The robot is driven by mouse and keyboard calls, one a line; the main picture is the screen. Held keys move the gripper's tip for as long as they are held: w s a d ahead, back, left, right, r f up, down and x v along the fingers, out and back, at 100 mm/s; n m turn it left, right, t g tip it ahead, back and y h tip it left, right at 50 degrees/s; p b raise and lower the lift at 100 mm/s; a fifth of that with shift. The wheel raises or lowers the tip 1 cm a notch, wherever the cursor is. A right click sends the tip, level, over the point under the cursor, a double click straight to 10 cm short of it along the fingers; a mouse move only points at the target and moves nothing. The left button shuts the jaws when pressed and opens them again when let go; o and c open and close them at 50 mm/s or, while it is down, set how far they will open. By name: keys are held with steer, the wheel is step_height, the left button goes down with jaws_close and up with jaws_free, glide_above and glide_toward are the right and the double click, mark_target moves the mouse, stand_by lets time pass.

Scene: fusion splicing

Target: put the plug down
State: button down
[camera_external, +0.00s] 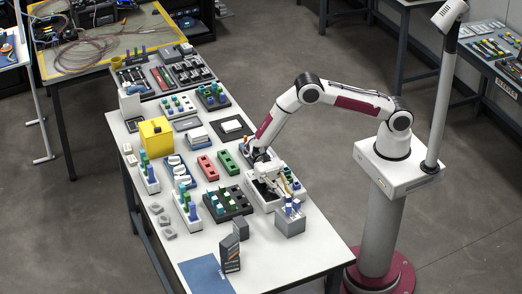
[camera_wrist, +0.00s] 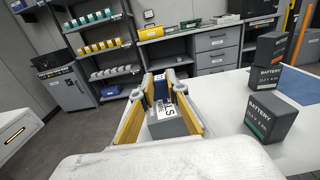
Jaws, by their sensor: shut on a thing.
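My gripper (camera_external: 287,195) reaches toward the front right of the white table, over a grey block (camera_external: 290,224) with blue pieces on top. In the wrist view its two yellow-sided fingers (camera_wrist: 160,80) point away from the camera. A dark blue plug (camera_wrist: 160,92) sits between the fingertips, and the gripper is shut on it. Whether the plug touches the block cannot be told.
Dark battery boxes (camera_wrist: 270,118) stand on the table to the right in the wrist view. A blue mat (camera_external: 206,274) lies at the table's front end. A dark green-pegged tray (camera_external: 227,203) and a yellow box (camera_external: 156,138) stand left of my gripper. Shelves (camera_wrist: 98,45) stand beyond.

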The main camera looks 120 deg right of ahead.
steer(key=shift+f, duration=0.45)
steer(key=shift+f, duration=0.1)
steer(key=c, duration=2)
jaws_free()
steer(key=d, duration=1.2)
steer(key=shift+r, duration=0.2)
